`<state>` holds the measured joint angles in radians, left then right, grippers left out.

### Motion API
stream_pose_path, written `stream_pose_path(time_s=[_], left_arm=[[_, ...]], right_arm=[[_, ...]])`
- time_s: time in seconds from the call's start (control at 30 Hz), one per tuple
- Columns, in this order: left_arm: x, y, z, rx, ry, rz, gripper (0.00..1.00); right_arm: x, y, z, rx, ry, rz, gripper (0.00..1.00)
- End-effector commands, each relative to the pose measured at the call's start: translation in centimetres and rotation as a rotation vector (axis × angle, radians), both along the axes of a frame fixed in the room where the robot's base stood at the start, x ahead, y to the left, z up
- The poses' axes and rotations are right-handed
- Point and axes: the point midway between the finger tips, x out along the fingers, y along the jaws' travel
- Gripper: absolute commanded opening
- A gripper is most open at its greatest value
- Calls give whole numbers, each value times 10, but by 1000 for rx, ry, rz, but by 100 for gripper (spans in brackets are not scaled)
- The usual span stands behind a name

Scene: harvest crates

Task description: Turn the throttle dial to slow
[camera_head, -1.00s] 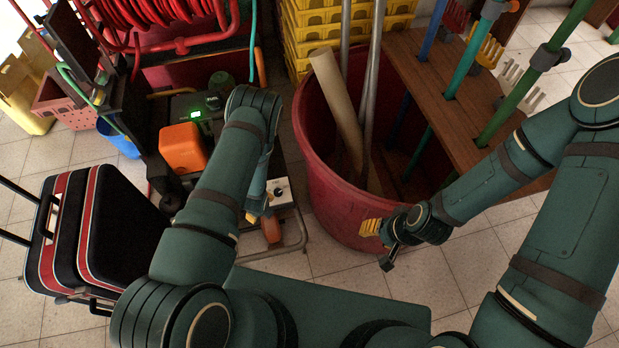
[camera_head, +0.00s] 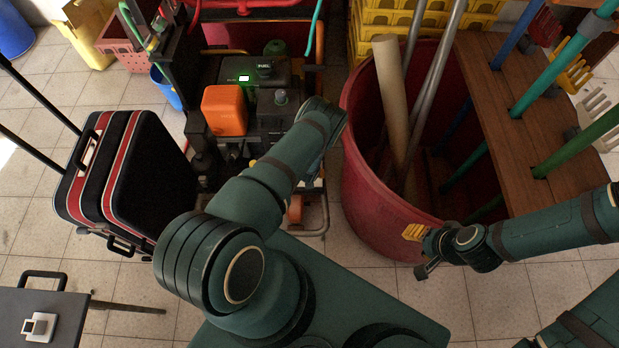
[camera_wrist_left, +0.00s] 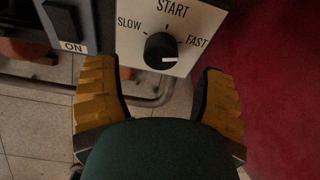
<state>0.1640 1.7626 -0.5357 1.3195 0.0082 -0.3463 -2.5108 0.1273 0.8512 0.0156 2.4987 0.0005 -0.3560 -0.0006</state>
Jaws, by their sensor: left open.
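The throttle dial (camera_wrist_left: 161,50) is a round black knob with a white mark, on a white panel (camera_wrist_left: 185,22) in the left wrist view. The panel reads SLOW at left, START at top and FAST at right. The white mark shows low on the knob's face, right of its middle. My left gripper (camera_wrist_left: 157,72) is open, its yellow-padded fingers on either side below the knob, with nothing between them. In the head view my left arm (camera_head: 290,160) hides the dial. My right gripper (camera_head: 420,250) is open and empty beside the red tub.
A black ON switch (camera_wrist_left: 62,18) is left of the dial panel. A large red tub (camera_head: 385,215) with poles stands close on the right. A black-and-red suitcase (camera_head: 150,180) stands left.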

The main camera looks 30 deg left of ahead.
Motion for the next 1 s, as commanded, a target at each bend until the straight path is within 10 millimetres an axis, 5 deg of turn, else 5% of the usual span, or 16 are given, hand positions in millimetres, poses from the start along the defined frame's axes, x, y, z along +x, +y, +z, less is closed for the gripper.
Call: stream_pose_path(time_s=[0.23, 0.67, 0.83, 1.0], left_arm=[[10, 6, -30, 0, 1, 1, 70], [13, 7, -35, 0, 1, 1, 68], [13, 7, -35, 0, 0, 1, 8], [13, 7, -35, 0, 0, 1, 2]], right_arm=[[3, 0, -15, -1, -7, -2, 47], [4, -1, -16, -1, -9, -2, 47], [4, -1, -16, -2, -9, -2, 47], [3, -1, -16, -2, -9, -2, 47]])
